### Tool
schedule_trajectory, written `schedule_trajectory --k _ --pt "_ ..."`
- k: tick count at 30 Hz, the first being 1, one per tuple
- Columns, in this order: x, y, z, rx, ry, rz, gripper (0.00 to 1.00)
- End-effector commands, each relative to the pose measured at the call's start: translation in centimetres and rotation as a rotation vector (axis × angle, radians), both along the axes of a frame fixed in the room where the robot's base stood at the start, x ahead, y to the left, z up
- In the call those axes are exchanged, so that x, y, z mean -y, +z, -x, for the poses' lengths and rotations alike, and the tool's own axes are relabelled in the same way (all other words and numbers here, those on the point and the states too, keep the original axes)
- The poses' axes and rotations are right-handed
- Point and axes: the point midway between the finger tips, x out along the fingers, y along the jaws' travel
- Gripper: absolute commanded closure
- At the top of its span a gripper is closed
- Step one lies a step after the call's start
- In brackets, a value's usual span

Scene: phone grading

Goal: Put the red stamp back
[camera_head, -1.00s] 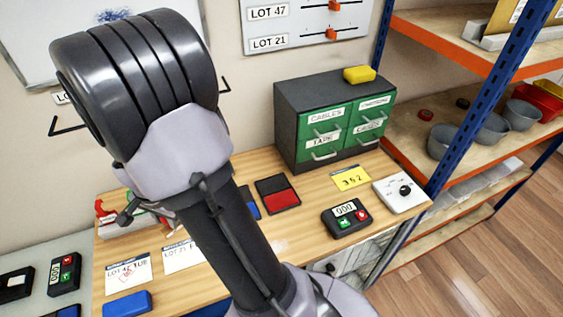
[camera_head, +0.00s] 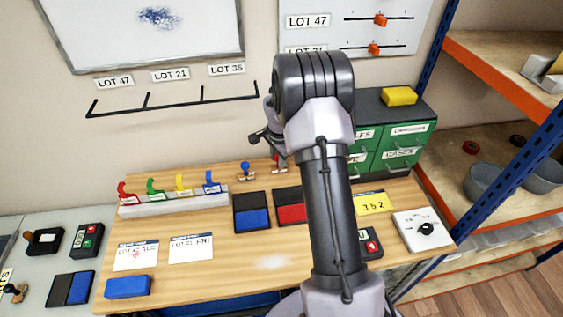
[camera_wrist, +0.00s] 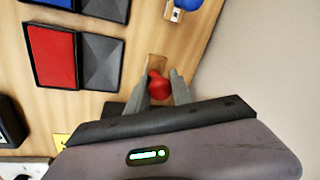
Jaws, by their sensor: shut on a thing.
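My gripper (camera_wrist: 160,90) is shut on the red stamp (camera_wrist: 159,86) by its round red handle. A small light wooden piece shows just past the handle in the wrist view, over the wooden tabletop. In the head view the red stamp (camera_head: 279,168) is small beside my arm at the back of the table, and my jaws are mostly hidden there. I cannot tell whether it touches the table. A blue-handled stamp (camera_head: 245,171) stands to its left; it also shows at the top of the wrist view (camera_wrist: 187,4). The open red ink pad (camera_head: 291,211) lies in front.
A blue ink pad (camera_head: 252,219) lies left of the red one. A green-drawered cabinet (camera_head: 400,147) stands at the right. The wall rises close behind the stamps.

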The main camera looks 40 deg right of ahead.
Motion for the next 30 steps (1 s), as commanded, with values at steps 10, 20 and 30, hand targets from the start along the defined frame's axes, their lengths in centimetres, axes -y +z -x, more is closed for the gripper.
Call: schedule_trajectory --k 10,20,30 --pt "1.5 -3.7 -1.5 -0.002 0.001 -0.001 0.99" --pt "1.5 -4.1 -1.5 0.001 0.001 0.001 0.99" --pt "1.4 -4.0 -1.5 0.000 0.001 0.000 0.51"
